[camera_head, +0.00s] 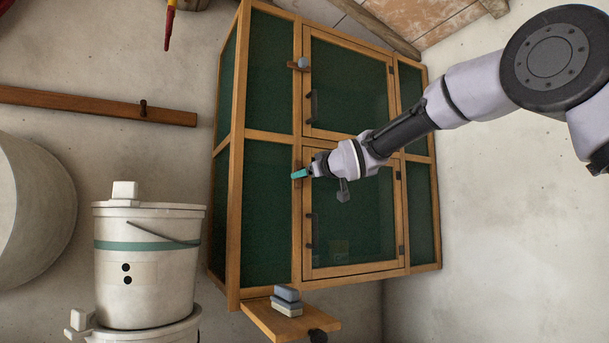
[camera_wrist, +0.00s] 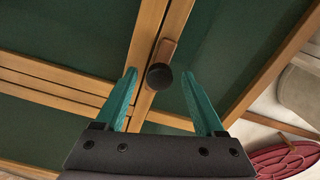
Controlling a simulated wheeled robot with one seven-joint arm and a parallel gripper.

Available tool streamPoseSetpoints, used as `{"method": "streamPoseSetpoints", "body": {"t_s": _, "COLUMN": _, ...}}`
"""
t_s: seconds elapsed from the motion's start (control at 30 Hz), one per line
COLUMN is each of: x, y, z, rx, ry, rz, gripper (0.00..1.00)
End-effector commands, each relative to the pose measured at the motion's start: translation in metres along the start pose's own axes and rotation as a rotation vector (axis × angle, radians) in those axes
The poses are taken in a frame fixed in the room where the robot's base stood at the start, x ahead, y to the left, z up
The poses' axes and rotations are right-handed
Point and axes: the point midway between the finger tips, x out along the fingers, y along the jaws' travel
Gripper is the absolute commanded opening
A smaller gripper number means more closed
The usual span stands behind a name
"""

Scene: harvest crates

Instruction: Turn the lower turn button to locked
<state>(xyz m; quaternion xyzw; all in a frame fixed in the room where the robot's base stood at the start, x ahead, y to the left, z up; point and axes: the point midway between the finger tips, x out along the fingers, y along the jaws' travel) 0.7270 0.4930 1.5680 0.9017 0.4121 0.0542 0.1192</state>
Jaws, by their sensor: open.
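The green-panelled cabinet (camera_head: 235,140) has wooden framing and two doors, one above the other. The lower turn button (camera_wrist: 168,52) is a small wooden piece with a round dark knob. In the wrist view it lies roughly along the wooden post, not across it. In the head view my gripper (camera_head: 300,174) is at the lower button and partly hides it. In the wrist view the open teal fingers of my gripper (camera_wrist: 159,77) stand on either side of the knob, with visible gaps; I cannot tell the depth between them.
The upper turn button (camera_head: 296,66) sits across the frame by the upper door, with a pale knob. Dark handles (camera_head: 313,107) are on the doors. A small shelf (camera_head: 262,316) with stacked blocks juts out below. White buckets (camera_head: 150,270) stand at left.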

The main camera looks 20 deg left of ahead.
Motion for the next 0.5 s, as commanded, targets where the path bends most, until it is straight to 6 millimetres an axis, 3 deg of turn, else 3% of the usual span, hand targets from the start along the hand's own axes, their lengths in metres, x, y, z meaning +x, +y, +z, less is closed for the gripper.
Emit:
{"method": "streamPoseSetpoints", "body": {"t_s": 0.2, "x": 0.017, "y": 0.001, "z": 0.0, "rx": 0.0, "ry": 0.0, "rz": 0.001, "gripper": 0.71}}
{"method": "streamPoseSetpoints", "body": {"t_s": 0.47, "x": 0.018, "y": 0.0, "z": 0.0, "rx": 0.001, "ry": 0.0, "rz": 0.0, "gripper": 0.71}}
{"method": "streamPoseSetpoints", "body": {"t_s": 0.5, "x": 0.018, "y": 0.0, "z": 0.0, "rx": 0.001, "ry": 0.0, "rz": 0.0, "gripper": 0.63}}
